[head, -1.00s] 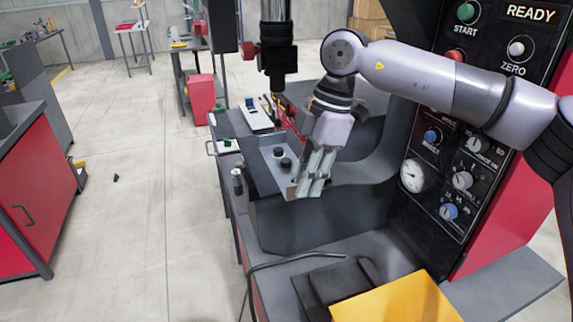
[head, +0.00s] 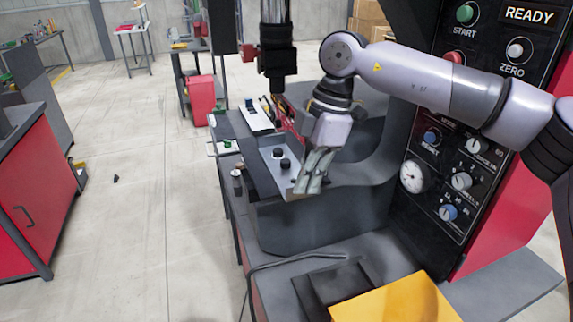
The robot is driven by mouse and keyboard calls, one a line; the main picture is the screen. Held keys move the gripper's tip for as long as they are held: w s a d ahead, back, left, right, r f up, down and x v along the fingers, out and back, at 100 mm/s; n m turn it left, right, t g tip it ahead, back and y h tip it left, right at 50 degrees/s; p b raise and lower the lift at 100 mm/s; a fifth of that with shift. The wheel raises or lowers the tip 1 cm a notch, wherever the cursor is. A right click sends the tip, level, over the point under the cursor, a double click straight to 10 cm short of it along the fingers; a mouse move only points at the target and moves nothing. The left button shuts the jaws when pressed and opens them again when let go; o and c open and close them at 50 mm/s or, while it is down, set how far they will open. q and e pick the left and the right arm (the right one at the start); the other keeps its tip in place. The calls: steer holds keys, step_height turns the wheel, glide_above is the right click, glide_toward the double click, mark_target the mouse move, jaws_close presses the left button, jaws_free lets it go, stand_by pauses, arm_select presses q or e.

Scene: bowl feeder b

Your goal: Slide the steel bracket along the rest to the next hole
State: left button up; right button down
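My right gripper (head: 313,180) reaches down from the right arm over the near right end of a grey metal plate or rail (head: 279,168) on the workbench. Its fingers look close together, but their tips overlap the metal edge. I cannot tell whether they grip anything. The steel bracket cannot be told apart clearly from the rail; the fingers and their angle hide that end. My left gripper is not in view.
A dark vertical tool head (head: 277,58) hangs behind and left of the gripper. A control panel (head: 455,165) with knobs and a gauge stands at right. A yellow block (head: 396,303) sits in front. A small cylinder (head: 237,182) stands at the bench's left edge.

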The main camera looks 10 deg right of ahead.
steer(key=shift+w+a+r+p, duration=0.1)
steer(key=shift+w+a+p, duration=0.15)
steer(key=shift+w+p, duration=0.65)
steer(key=shift+w+a+p, duration=0.2)
steer(key=shift+w+p, duration=0.2)
steer(key=shift+w, duration=1.05)
steer(key=c, duration=1.7)
jaws_free()
step_height(320, 180, up, 7)
steer(key=p, duration=0.4)
steer(key=shift+p, duration=0.4)
steer(key=shift+a+f, duration=0.1)
steer(key=shift+f, duration=0.1)
